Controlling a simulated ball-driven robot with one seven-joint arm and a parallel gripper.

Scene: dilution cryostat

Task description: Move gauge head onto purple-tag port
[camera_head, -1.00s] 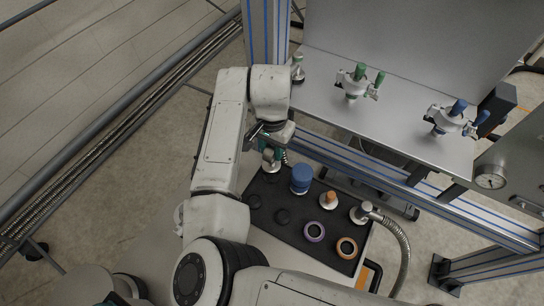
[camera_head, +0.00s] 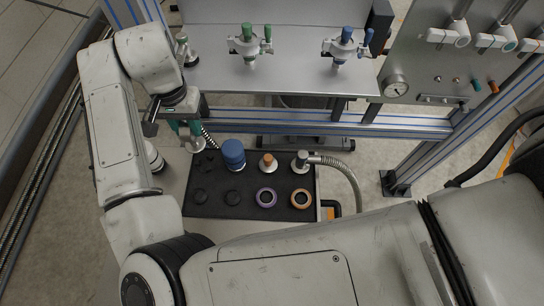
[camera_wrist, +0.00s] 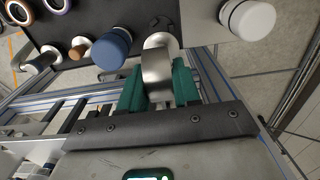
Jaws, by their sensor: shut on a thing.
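My gripper (camera_head: 186,132), with green fingers (camera_wrist: 159,90), is shut on a short metal cylinder, apparently the gauge head (camera_wrist: 156,72). This piece also shows in the head view (camera_head: 196,146), over the back left corner of the black tray (camera_head: 232,211). Its far end shows a pale round flange in the wrist view. I cannot tell whether it touches the tray. A dark coiled cable (camera_head: 209,137) hangs beside it. A purple ring (camera_head: 266,198) lies in the tray's front row. I cannot make out a purple-tagged port in either view.
The tray holds a blue-capped cylinder (camera_head: 233,154), an orange-topped piece (camera_head: 268,162), a hose fitting (camera_head: 301,160) and an orange ring (camera_head: 301,199). A metal shelf (camera_head: 290,76) behind bears green-handled (camera_head: 249,44) and blue-handled clamps (camera_head: 346,46). A white capped cylinder (camera_wrist: 247,18) stands beside the tray.

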